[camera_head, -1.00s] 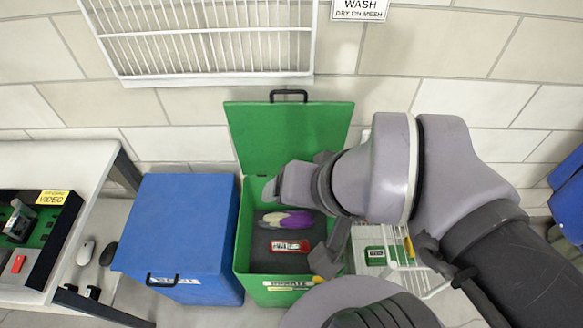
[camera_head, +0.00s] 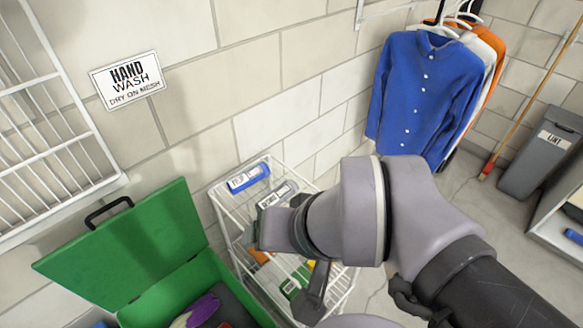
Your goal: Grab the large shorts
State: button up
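I cannot make out any large shorts in the current view. My gripper (camera_head: 288,252) is at the end of my arm, in front of a white wire rack (camera_head: 235,238). A purple and white item (camera_head: 203,309), perhaps cloth, lies in the open green bin (camera_head: 170,296) at the lower left. The rest of that bin is cut off by the frame edge.
The rack holds bottles, including a blue and white one (camera_head: 248,177), and small boxes. A blue shirt (camera_head: 424,95) hangs with white and orange garments at the right. A grey lint bin (camera_head: 541,150) and a broom (camera_head: 520,105) stand beyond. The floor below the shirts is open.

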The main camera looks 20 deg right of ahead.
aim_at(261, 170)
jog(key=l+u, duration=0.1)
jog(key=l, duration=0.3)
jog(key=k+l+u, duration=0.1)
jog(key=l, duration=0.35)
jog(key=k+l+u, duration=0.1)
jog(key=l, duration=0.3)
jog(key=k+l+u, duration=0.1)
jog(key=l, duration=0.3)
jog(key=k+l+u, duration=0.1)
jog(key=l, duration=0.3)
jog(key=i+l+u, duration=0.1)
jog(key=i+l, duration=0.25)
jog(key=i+l+u, duration=0.15)
jog(key=i+l, duration=0.15)
jog(key=i+l+u, duration=0.1)
jog(key=i+l, duration=0.2)
jog(key=l, duration=0.25)
jog(key=i, duration=0.5)
